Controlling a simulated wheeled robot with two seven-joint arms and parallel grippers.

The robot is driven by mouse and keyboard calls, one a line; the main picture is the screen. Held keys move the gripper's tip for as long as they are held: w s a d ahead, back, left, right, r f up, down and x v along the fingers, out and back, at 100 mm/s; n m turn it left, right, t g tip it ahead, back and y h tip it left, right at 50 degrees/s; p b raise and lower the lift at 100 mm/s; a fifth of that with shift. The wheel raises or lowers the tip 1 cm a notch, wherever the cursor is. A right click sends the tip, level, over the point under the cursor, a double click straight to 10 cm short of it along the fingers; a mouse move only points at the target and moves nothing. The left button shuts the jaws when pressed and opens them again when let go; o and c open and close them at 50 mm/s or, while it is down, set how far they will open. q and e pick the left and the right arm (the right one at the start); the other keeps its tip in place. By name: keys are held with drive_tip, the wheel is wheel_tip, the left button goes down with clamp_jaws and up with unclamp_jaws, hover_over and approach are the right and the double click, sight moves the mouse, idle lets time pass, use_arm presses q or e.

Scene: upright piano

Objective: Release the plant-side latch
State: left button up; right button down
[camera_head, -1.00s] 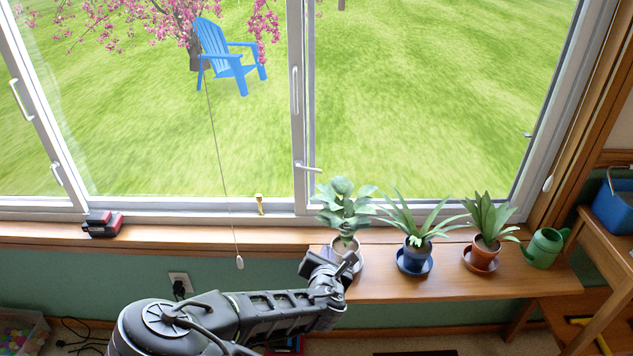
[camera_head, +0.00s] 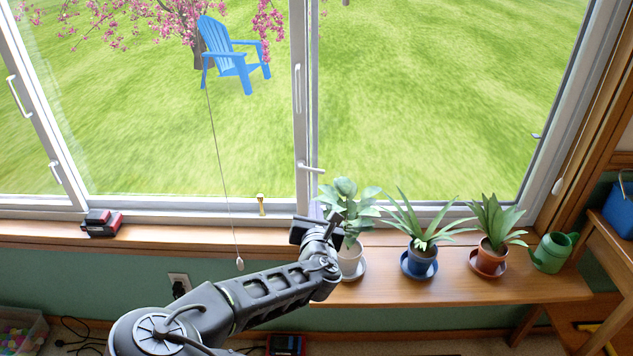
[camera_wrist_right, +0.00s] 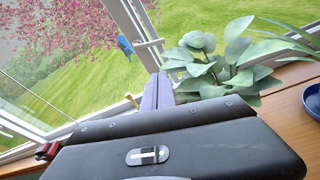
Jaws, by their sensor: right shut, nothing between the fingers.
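A white lever latch (camera_head: 311,168) sticks out to the right from the window's middle post, just above the leafy plant (camera_head: 350,205). It also shows in the right wrist view (camera_wrist_right: 150,43), above the fingers. My right gripper (camera_head: 332,222) is shut and empty, in front of the sill, left of that plant and below the latch, apart from it. In the right wrist view its closed fingers (camera_wrist_right: 158,90) point toward the window post, with the leaves (camera_wrist_right: 215,60) close on their right. A second small latch (camera_head: 537,135) is at the window's far right edge. My left gripper is out of view.
Spiky plants in a blue pot (camera_head: 420,262) and an orange pot (camera_head: 489,257) stand on the wooden shelf (camera_head: 450,289), with a green watering can (camera_head: 552,251). A cord with a pull (camera_head: 240,264) hangs left of my arm. A brass catch (camera_head: 262,204) sits on the lower frame.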

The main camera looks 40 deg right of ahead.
sight(312, 170)
drive_tip(key=r+x, duration=0.2)
drive_tip(key=x, duration=0.8)
drive_tip(key=shift+d+r+p, duration=0.3)
drive_tip(key=shift+d+r, duration=0.05)
drive_tip(key=shift+d, duration=0.1)
drive_tip(key=shift+w, duration=0.1)
